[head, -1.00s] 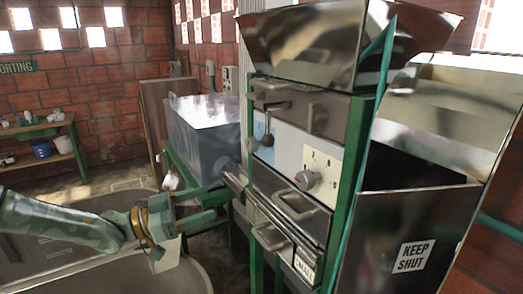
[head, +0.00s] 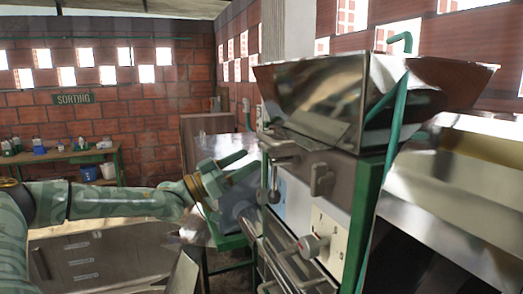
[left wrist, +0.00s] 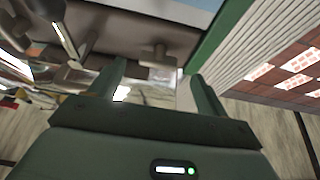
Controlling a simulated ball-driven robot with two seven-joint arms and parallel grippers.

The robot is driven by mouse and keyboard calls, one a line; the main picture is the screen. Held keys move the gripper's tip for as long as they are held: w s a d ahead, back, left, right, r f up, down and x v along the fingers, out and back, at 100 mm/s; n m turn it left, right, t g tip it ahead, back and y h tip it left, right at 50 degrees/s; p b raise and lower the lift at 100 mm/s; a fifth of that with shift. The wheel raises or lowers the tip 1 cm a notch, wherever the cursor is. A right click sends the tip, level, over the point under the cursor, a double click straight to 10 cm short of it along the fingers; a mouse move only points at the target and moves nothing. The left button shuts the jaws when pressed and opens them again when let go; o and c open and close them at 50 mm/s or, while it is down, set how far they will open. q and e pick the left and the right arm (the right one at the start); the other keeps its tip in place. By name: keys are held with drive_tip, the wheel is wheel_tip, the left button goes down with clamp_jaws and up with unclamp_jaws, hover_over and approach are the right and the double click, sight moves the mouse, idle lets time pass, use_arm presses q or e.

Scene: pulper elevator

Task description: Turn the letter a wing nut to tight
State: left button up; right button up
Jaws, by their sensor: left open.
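Two metal fittings that look like wing nuts sit on the machine's upper front plate: a left one (head: 281,150) and a right one (head: 321,179). No letter is readable on either, so I cannot tell which is a. My left gripper (head: 243,166) is open and empty, left of the machine front and apart from both. In the left wrist view a T-shaped wing nut (left wrist: 156,57) on the plate shows beyond and between the open fingers (left wrist: 157,75); I cannot tell which one it is. My right gripper is not in view.
A ball-ended lever (head: 272,186) hangs just below the left fitting. A round knob (head: 310,245) is lower on the front. The steel hopper (head: 320,95) overhangs the plate, and a green post (head: 365,205) borders it. A workbench (head: 60,157) stands far left.

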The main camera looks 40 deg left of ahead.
use_arm(q)
drive_tip(key=p+x, duration=0.2)
drive_tip(key=x, duration=0.3)
drive_tip(key=shift+d, duration=0.1)
drive_tip(key=c, duration=1)
